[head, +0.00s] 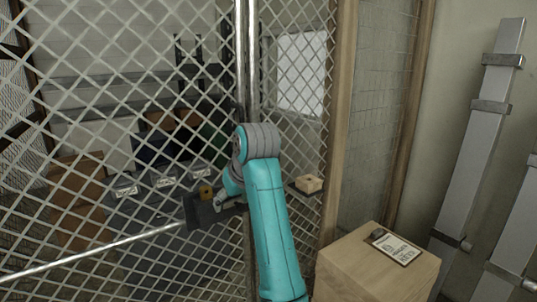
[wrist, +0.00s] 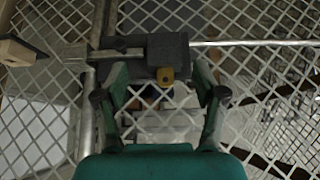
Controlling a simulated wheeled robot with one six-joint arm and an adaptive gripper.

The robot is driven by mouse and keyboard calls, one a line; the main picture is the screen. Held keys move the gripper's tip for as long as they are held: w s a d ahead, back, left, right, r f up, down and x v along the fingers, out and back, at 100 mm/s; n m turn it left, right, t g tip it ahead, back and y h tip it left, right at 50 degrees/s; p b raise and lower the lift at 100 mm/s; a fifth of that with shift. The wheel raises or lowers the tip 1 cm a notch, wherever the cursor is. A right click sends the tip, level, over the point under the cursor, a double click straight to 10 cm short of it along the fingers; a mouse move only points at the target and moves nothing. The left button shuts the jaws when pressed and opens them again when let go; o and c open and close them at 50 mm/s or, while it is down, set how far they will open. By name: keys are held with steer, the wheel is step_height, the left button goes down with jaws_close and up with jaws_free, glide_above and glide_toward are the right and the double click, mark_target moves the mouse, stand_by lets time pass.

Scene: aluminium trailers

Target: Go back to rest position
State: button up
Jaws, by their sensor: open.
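My gripper (wrist: 161,96) is open in the wrist view, with one dark finger on each side and mesh showing between them. Just beyond the fingertips is a dark latch box (wrist: 168,50) with a small brass-coloured piece (wrist: 167,75) on its front. The brass piece lies in line with the gap between the fingers, and I see nothing held. In the head view my teal arm rises in front of the gate and bends down to the left. My gripper is small there and partly hidden beside the dark latch box (head: 200,216) and the brass piece (head: 206,192).
A chain-link gate (head: 90,215) with metal tubes stands close in front. A wooden post (head: 337,130) is right of it. A wooden crate (head: 345,272) bearing a clipboard (head: 397,247) stands at lower right. Metal beams (head: 480,140) lean on the right wall.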

steer(key=s+d+f+m+t, duration=0.1)
steer(key=d+f, duration=0.2)
steer(key=f, duration=0.9)
steer(key=s+d+f+m+t, duration=0.15)
steer(key=d+f, duration=0.25)
steer(key=f, duration=0.8)
steer(key=s+d+f+m+t+h, duration=0.1)
steer(key=s+d+f, duration=0.4)
steer(key=s+f, duration=0.35)
steer(key=s+d+f+t, duration=0.1)
steer(key=s+d+f, duration=0.3)
steer(key=s+f, duration=0.4)
steer(key=s+d+f+m+t+h, duration=0.1)
steer(key=s+d, duration=0.3)
steer(key=s, duration=0.7)
steer(key=s+d+f+m+t, duration=0.1)
steer(key=s+d, duration=0.4)
steer(key=s, duration=0.6)
steer(key=s+d+r+t+h, duration=0.1)
steer(key=s+r, duration=0.5)
steer(key=s, duration=0.3)
steer(key=s+d+r+m+t, duration=0.1)
steer(key=s+r, duration=0.6)
steer(key=s, duration=0.2)
steer(key=shift+s+d+r+h, duration=0.3)
steer(key=shift+h, duration=0.1)
